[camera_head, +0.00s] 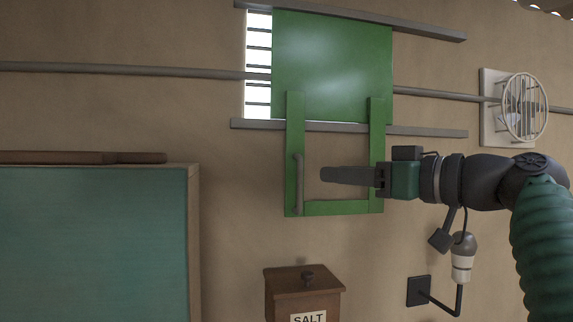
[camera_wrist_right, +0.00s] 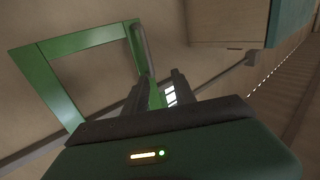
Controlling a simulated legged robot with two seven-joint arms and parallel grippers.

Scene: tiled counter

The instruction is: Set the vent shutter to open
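The vent shutter is a green panel (camera_head: 332,65) between two grey rails, with a green frame (camera_head: 342,208) hanging below it. A strip of the bright slatted vent (camera_head: 258,95) shows at the panel's left edge; whatever lies behind the panel is hidden. A grey upright bar handle (camera_head: 298,183) is on the frame's left post; it also shows in the right wrist view (camera_wrist_right: 142,48). My right gripper (camera_head: 325,174) points left across the frame, its tips a little right of the handle, apart from it. In the wrist view its fingers (camera_wrist_right: 160,80) are spread and empty. My left gripper is out of view.
A lower rail (camera_head: 430,132) runs above my right gripper. A brown salt box (camera_head: 303,290) is below the frame. A round caged fan (camera_head: 524,107) and a socket (camera_head: 419,290) are at right. A teal board (camera_head: 90,245) is at lower left.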

